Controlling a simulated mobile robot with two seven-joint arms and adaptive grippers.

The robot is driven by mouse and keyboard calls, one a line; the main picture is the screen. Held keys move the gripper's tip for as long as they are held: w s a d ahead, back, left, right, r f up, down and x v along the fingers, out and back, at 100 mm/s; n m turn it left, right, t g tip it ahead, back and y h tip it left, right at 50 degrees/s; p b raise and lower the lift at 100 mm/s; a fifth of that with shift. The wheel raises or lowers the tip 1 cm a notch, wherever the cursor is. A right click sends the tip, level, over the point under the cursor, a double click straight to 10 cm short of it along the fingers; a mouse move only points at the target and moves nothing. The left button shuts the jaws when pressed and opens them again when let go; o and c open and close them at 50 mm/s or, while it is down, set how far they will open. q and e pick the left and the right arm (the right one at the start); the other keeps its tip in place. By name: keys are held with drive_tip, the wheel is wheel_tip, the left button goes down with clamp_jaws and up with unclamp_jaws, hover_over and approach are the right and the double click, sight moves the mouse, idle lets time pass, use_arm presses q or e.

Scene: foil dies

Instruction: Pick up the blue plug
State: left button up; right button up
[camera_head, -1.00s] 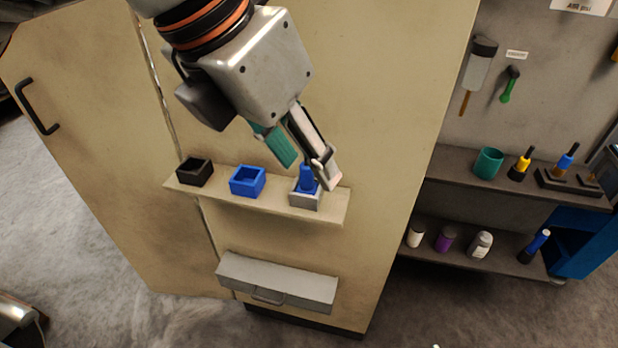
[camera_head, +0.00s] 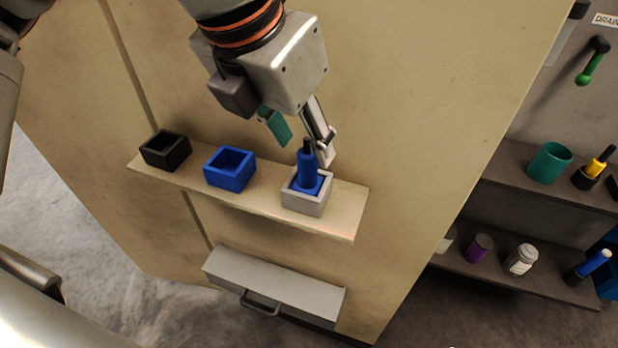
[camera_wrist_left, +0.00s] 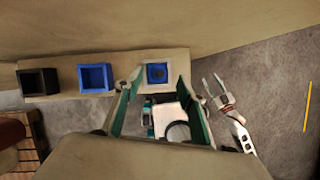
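The blue plug (camera_head: 308,166) stands upright in a pale grey square holder (camera_head: 304,201) at the right end of the shelf. Its dark tip points up. It also shows from above in the left wrist view (camera_wrist_left: 157,72), inside the holder and between the finger lines. My left gripper (camera_head: 300,138) is open and empty, behind and above the plug in the head view. Its teal-padded fingers are spread, also in the left wrist view (camera_wrist_left: 155,88). I see no contact with the plug. My right gripper (camera_wrist_left: 217,90) shows in the left wrist view, open and empty, away from the shelf.
An empty blue box (camera_head: 230,168) and a black box (camera_head: 165,150) stand left of the holder on the beige shelf (camera_head: 340,208). A grey drawer (camera_head: 275,283) is below. A rack on the right holds a teal cup (camera_head: 549,163) and several bottles.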

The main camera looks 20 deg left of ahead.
sight(306, 154)
use_arm(q)
drive_tip(key=x, duration=0.5)
drive_tip(key=shift+a+f, duration=0.1)
drive_tip(key=shift+a, duration=0.05)
clamp_jaws()
